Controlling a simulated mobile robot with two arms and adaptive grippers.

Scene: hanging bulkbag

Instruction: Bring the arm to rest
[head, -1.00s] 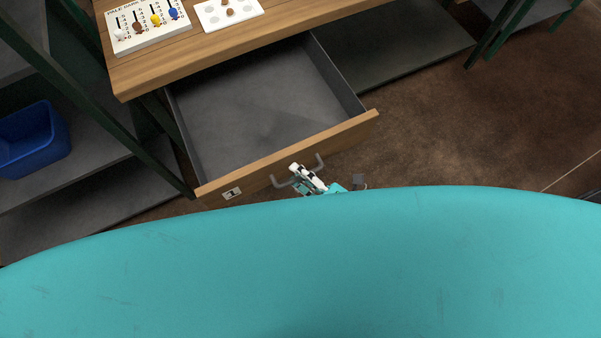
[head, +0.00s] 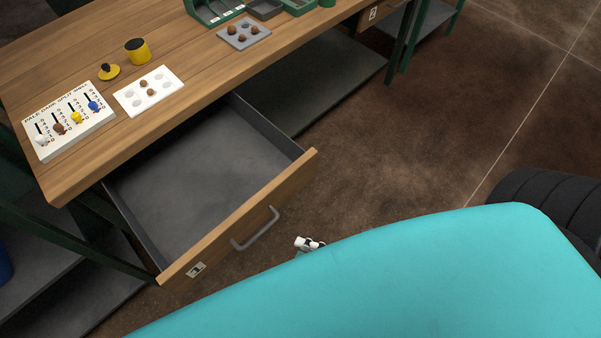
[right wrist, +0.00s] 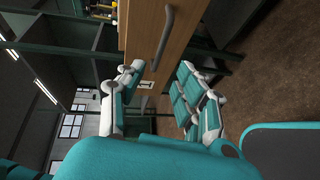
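My right gripper (head: 309,244) shows as a small white and dark piece at the edge of my teal body in the head view, apart from the drawer handle. In the right wrist view my right gripper (right wrist: 158,95) has its two fingers spread, with nothing between them. The drawer handle (head: 256,230) is a grey bar on the wooden front of the open, empty drawer (head: 205,180). The handle (right wrist: 163,38) also shows ahead of the fingers in the right wrist view. My left gripper is not in view.
The wooden table (head: 60,75) holds a slider board (head: 70,120), a white tray (head: 148,91), a yellow cup (head: 137,51) and a grey tray (head: 243,34). A black tyre (head: 550,205) stands at the right. Brown floor (head: 400,150) is clear right of the drawer.

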